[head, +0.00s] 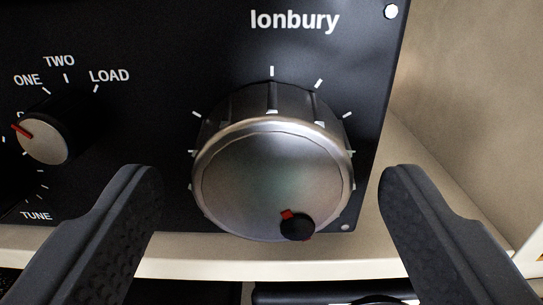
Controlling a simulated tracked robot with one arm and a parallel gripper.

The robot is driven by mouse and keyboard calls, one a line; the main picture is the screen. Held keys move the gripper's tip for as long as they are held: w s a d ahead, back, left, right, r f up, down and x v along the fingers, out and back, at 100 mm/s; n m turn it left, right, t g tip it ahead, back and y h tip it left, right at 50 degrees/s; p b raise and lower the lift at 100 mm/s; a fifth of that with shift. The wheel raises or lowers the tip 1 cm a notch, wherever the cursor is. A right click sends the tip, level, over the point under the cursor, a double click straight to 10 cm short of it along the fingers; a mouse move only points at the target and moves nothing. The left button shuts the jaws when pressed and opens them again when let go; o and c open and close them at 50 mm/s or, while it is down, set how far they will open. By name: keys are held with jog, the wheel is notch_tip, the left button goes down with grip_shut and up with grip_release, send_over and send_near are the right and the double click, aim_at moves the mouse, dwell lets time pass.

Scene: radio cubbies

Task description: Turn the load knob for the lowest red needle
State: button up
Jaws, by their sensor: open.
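A large silver knob (262,183) with a dark ribbed skirt fills the middle of the head view, on a black radio panel (150,30) under the word "lonbury". A small black finger peg with a red mark (297,226) sits at the lower right of its face. My gripper (268,185) is open, one finger on each side of the large knob, with a visible gap to it on both sides. A smaller knob (43,140) with a red pointer stands at the left, near the labels ONE, TWO, LOAD and TUNE. No needle or meter is in view.
The radio rests on a cream shelf (220,262). A cream cubby wall (480,110) rises close on the right. Dark objects (330,293) lie below the shelf edge, partly hidden. White tick marks ring the large knob.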

jog(key=shift+w, duration=0.35)
jog(key=c, duration=1)
jog(key=shift+o, duration=0.2)
jog(key=m+b, duration=0.3)
jog(key=shift+a+f, duration=0.1)
jog(key=shift+f, duration=0.1)
jog(key=shift+r+m, duration=0.2)
jog(key=shift+m, duration=0.9)
jog(key=o, duration=1)
jog(key=shift+c, duration=0.2)
jog(key=shift+s, duration=0.1)
